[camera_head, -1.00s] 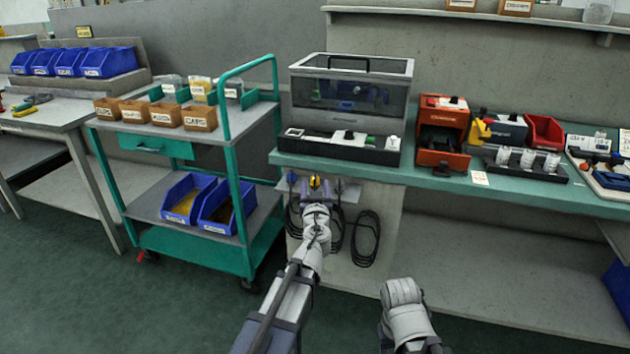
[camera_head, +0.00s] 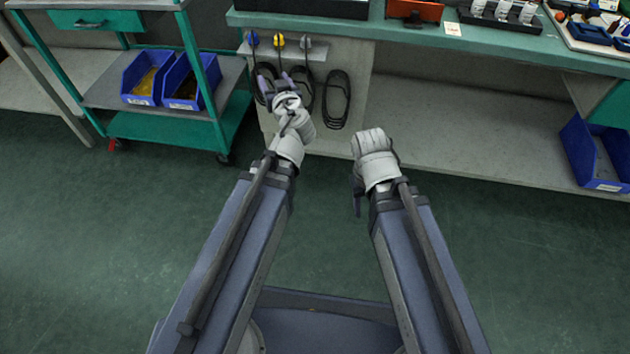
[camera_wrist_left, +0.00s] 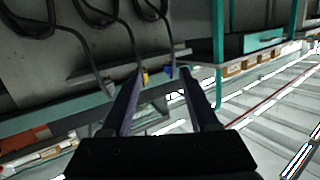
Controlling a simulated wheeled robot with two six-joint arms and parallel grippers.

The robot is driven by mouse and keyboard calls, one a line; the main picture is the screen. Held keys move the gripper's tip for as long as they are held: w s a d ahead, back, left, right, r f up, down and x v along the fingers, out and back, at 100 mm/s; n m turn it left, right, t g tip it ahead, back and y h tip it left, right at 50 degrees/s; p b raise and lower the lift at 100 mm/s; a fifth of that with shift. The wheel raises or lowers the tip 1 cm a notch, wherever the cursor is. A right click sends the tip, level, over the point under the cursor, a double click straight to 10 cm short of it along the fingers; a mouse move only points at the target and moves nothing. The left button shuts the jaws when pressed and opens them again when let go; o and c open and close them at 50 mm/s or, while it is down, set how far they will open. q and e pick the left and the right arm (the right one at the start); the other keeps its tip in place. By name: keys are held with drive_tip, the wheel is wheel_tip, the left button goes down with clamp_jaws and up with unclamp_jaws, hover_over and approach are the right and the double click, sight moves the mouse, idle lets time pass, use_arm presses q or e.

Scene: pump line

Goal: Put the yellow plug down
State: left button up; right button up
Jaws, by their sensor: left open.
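The yellow plug (camera_head: 278,41) sits in the grey holder strip (camera_head: 312,55) on the front of the bench, between a blue plug (camera_head: 252,39) and a grey plug (camera_head: 306,41). My left gripper (camera_head: 273,74) is open and empty, in front of the strip and lower in the picture than the yellow plug, apart from it. In the left wrist view the yellow plug (camera_wrist_left: 145,77) shows beyond the open fingers (camera_wrist_left: 162,78), close to one fingertip. My right gripper (camera_head: 358,190) is mostly hidden by its wrist; its jaws cannot be made out.
Black cables (camera_head: 336,99) hang in coils below the strip. The green bench edge (camera_head: 400,29) runs above. A green trolley (camera_head: 165,130) with blue bins (camera_head: 146,77) stands at the left. The floor (camera_head: 80,250) around my arms is clear.

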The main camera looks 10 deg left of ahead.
use_arm(q)
drive_tip(key=s+d+f+m+g, duration=0.1)
drive_tip(key=s+d+f+g, duration=0.1)
drive_tip(key=s+f+g, duration=0.55)
drive_tip(key=s+d+f+m+g+h, duration=0.5)
drive_tip(key=s+d+f, duration=0.5)
drive_tip(key=s, duration=0.5)
drive_tip(key=d+m+g, duration=0.2)
drive_tip(key=shift+d+f+h, duration=0.15)
drive_tip(key=shift+d+h, duration=0.15)
drive_tip(key=shift+h, duration=0.1)
drive_tip(key=shift+w, duration=0.1)
wheel_tip(320, 180, up, 33)
drive_tip(key=p, duration=3.3)
drive_tip(key=shift+d, duration=0.1)
